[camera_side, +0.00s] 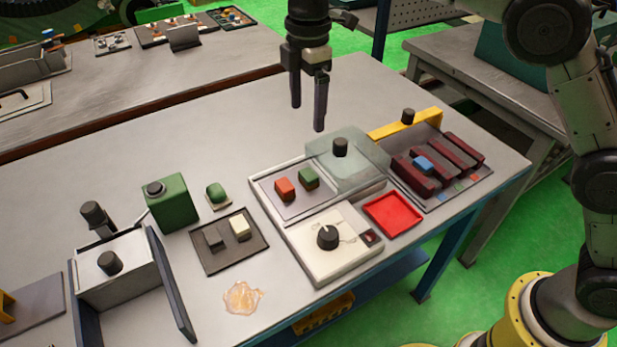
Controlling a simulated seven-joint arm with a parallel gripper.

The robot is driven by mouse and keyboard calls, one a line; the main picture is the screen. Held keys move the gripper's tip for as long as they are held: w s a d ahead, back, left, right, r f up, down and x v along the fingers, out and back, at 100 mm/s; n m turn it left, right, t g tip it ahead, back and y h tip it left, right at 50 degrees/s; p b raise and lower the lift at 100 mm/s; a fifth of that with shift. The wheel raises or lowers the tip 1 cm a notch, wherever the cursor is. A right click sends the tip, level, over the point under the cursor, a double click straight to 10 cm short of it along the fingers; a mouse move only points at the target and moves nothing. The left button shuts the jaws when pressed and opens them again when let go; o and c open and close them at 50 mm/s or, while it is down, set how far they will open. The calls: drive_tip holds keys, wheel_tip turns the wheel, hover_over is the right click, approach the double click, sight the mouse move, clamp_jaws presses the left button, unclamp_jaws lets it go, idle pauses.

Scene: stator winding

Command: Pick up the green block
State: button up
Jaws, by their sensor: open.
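A small green block (308,178) sits on a grey plate in the white fixture, just right of an orange-red block (285,188). A small rounded green piece (217,194) lies on a pale pad further left. A larger green box (172,203) with a dark knob stands left of that. My gripper (308,117) points down above the table with its two dark fingers apart and nothing between them. In the picture it is above the green block and clear of it; the exact height and depth cannot be told.
A clear lid with a black knob (340,147) stands behind the blocks. A red tray (393,214) and a rack (470,186) with dark red bars lie to the right. A dark tray (228,259) holds a black and a white block.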

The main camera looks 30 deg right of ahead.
hover_over(306, 175)
drive_tip(key=f, duration=0.9)
drive_tip(key=shift+w+d+f, duration=0.1)
drive_tip(key=shift+w+f, duration=0.1)
drive_tip(key=shift+w, duration=0.15)
drive_tip(key=shift+s+f, duration=0.2)
drive_tip(key=shift+f, duration=1.15)
drive_tip(key=shift+s+f, duration=0.15)
drive_tip(key=shift+f, duration=1.15)
clamp_jaws()
